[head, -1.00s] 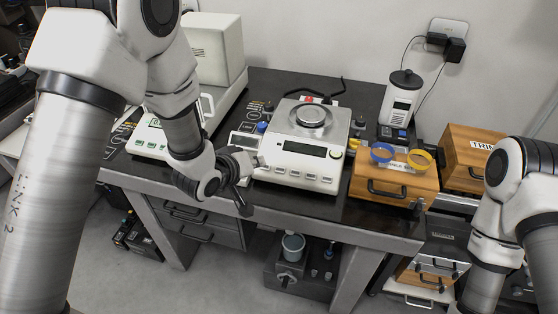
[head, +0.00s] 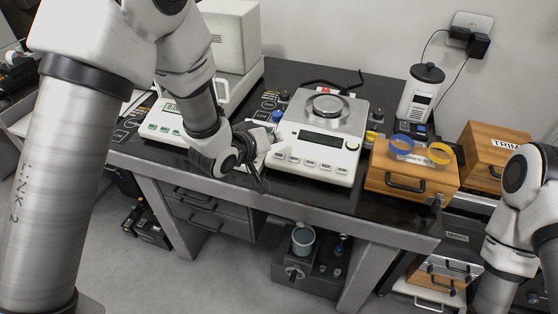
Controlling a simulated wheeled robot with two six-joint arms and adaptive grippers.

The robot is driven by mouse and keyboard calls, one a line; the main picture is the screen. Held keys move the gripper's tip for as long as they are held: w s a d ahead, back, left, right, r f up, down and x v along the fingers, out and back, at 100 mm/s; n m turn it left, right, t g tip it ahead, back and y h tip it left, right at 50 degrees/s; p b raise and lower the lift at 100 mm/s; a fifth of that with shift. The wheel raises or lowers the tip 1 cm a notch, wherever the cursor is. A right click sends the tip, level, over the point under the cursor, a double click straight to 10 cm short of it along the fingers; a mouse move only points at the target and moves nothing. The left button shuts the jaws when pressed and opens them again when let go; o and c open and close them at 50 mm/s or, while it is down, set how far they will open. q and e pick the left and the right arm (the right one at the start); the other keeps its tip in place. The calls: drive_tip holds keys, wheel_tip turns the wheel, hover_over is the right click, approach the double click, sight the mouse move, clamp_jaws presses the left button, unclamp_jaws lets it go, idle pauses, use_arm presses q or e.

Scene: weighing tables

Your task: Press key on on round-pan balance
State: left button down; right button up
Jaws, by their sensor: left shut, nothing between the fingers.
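The round-pan balance (head: 356,122) is a white box with a round metal pan (head: 327,105) on top. Its dark display (head: 320,138) is blank as far as I can see. A row of several small keys (head: 311,162) runs along its front, with a round yellow-green button (head: 352,144) right of the display. The key labels are too small to read. My left gripper (head: 262,172) is shut and empty, at the balance's front left corner. I cannot tell whether it touches the housing. My right gripper is out of view; only my right arm shows.
Another balance with a tall housing (head: 230,38) and a lit green display stands left, partly behind my left arm. A wooden box (head: 412,172) with blue and yellow rings sits right of the round-pan balance. The dark table (head: 300,198) has a narrow free front strip.

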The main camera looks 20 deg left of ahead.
sight(279, 155)
use_arm(q)
drive_tip(key=f+b, duration=0.1)
drive_tip(key=f, duration=0.1)
drive_tip(key=w+f+b, duration=0.1)
drive_tip(key=f, duration=0.1)
drive_tip(key=shift+w, duration=0.1)
drive_tip(key=shift+w+f, duration=0.15)
drive_tip(key=shift+f, duration=0.2)
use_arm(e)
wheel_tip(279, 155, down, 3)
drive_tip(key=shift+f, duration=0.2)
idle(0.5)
use_arm(q)
drive_tip(key=shift+w+f, duration=0.1)
drive_tip(key=shift+f, duration=0.25)
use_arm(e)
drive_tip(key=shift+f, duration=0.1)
use_arm(q)
drive_tip(key=shift+w+f+b, duration=0.1)
drive_tip(key=shift+f+b, duration=0.25)
drive_tip(key=shift+b, duration=0.1)
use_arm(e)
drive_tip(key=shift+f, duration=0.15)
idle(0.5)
use_arm(q)
drive_tip(key=shift+s+r+p, duration=0.25)
drive_tip(key=shift+r+p, duration=0.5)
drive_tip(key=shift+r, duration=0.05)
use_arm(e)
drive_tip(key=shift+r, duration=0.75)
